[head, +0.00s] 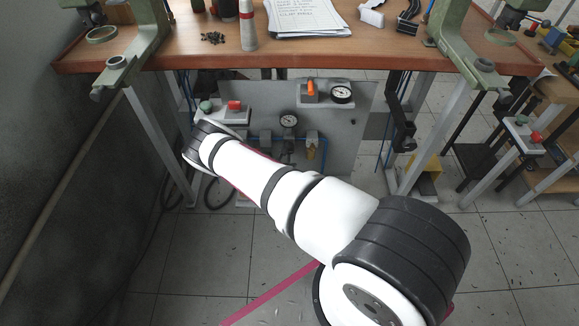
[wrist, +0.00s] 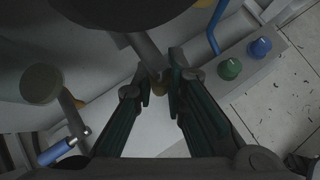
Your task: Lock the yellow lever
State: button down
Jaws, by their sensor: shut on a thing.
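In the wrist view, my gripper (wrist: 160,82) has its two dark fingers closed in around a small dull yellow-brown piece (wrist: 158,88) at the end of a grey bar. It looks like the yellow lever, but it is in shadow and the fingers cover much of it. I cannot tell its locked or unlocked position. In the head view, my white and black arm reaches down and left under the workbench, and its own links hide the gripper and the lever.
The workbench (head: 180,62) overhangs the pneumatic panel (head: 345,130). Green (wrist: 229,68) and blue (wrist: 261,47) knobs sit right of my fingers. A dark round part (wrist: 115,8) is close above them. Open floor lies in front.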

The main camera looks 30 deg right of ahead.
jog(key=c, duration=1.6)
grip_release()
jog(key=shift+a, duration=0.1)
jog(key=v, duration=1.2)
